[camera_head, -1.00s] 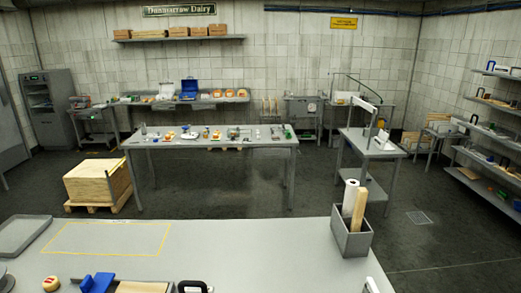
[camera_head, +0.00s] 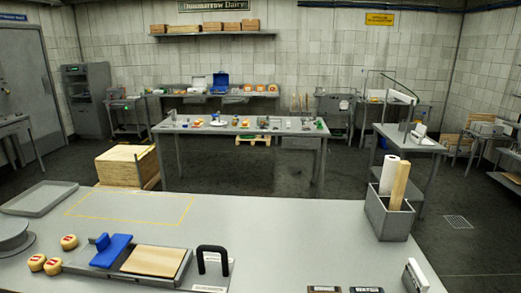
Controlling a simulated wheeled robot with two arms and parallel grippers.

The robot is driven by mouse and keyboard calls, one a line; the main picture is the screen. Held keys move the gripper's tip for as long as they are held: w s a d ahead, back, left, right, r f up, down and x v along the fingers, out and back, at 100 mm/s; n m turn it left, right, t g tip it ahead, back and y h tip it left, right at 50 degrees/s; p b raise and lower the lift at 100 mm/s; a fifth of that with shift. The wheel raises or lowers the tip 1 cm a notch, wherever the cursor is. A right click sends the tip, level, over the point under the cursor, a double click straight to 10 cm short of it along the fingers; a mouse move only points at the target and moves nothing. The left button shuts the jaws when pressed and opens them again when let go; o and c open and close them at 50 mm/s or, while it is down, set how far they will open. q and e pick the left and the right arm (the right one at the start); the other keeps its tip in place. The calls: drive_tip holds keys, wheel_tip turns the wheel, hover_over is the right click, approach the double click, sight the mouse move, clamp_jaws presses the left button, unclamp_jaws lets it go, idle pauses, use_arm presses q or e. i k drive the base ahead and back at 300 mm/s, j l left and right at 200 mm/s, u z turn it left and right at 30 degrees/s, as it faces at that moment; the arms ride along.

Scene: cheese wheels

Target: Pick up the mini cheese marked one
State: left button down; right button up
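Three small round yellow cheeses with red tops sit at the left front of the near table (camera_head: 300,245). One cheese (camera_head: 69,242) stands apart a little farther back. Another cheese (camera_head: 37,262) and a third cheese (camera_head: 53,266) sit close together nearer to me. Their marks are too small to read, so I cannot tell which is marked one. Neither of my grippers is in view.
A board with a blue block (camera_head: 110,250) and a black-handled tool (camera_head: 213,262) lie right of the cheeses. A grey tray (camera_head: 38,198) and a round grey plate (camera_head: 12,235) are at left. A grey bin (camera_head: 388,222) stands at right. The table's middle is clear.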

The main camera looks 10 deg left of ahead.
sight(36, 263)
drive_tip(key=u, duration=1.75)
